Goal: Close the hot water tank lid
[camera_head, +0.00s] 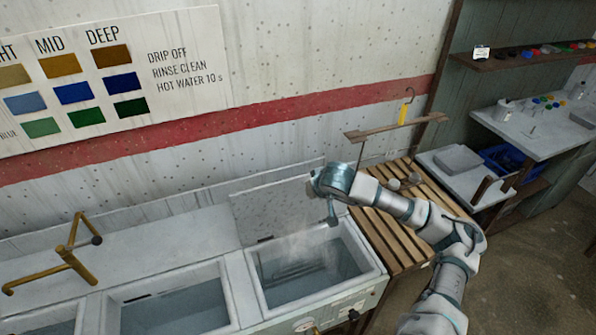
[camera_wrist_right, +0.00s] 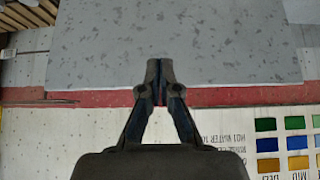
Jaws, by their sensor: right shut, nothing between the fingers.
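The hot water tank (camera_head: 262,300) is the steaming basin at the right end of the sink row, with water inside. Its grey lid (camera_head: 265,212) stands open at the back of the tank, leaning up near the wall. My right gripper (camera_head: 332,220) is over the tank, in front of the lid's right part, with its fingers pointing down. In the right wrist view my right gripper (camera_wrist_right: 160,70) is shut and empty, with the speckled grey lid (camera_wrist_right: 230,40) filling the upper background. Whether the fingers touch the lid cannot be told. My left gripper is out of view.
Two more basins and a brass tap (camera_head: 75,258) are on the left. A slatted wooden rack (camera_head: 385,235) stands right of the tank, under my right arm. A small wooden shelf (camera_head: 395,128) with a hanging yellow item is above it. Knobs line the tank's front.

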